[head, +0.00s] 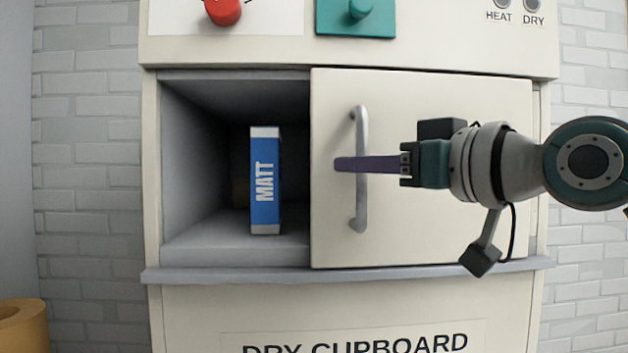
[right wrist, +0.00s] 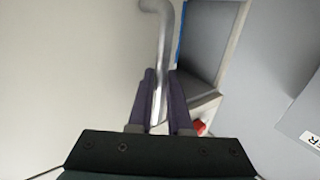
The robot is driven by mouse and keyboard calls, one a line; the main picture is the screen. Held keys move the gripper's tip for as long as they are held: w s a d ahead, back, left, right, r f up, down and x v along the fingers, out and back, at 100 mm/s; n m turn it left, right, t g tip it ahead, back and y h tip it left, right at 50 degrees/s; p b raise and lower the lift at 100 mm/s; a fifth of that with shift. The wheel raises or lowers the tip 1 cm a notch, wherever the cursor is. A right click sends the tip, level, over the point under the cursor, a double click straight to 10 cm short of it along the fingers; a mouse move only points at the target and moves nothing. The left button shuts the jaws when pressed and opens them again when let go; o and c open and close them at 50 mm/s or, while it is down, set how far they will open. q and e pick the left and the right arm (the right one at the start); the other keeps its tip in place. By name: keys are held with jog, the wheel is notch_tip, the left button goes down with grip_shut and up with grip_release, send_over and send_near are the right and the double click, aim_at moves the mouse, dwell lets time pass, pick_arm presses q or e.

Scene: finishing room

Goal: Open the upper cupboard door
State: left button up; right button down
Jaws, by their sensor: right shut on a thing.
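The upper cupboard door (head: 430,225) is a cream panel over the right part of the compartment, and the left part stands open. A grey vertical bar handle (head: 361,205) is near the door's left edge. My right gripper (head: 345,164) reaches in from the right and is shut on the handle at about mid-height. In the right wrist view, the purple fingers (right wrist: 160,90) lie on either side of the handle (right wrist: 163,40), and the door (right wrist: 70,80) fills the left side. My left gripper is not in view.
A blue box marked MATT (head: 265,185) stands upright in the open compartment. A grey ledge (head: 225,275) runs below it. A red knob (head: 223,12) and a teal switch plate (head: 330,20) are above. An orange-brown round object (head: 22,325) is at lower left.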

jog(key=shift+d, duration=0.7)
jog(key=c, duration=1.1)
grip_release()
jog(key=b+v, duration=0.6)
jog(key=v, duration=0.3)
jog(key=shift+s+d, duration=0.2)
jog(key=shift+s, duration=0.15)
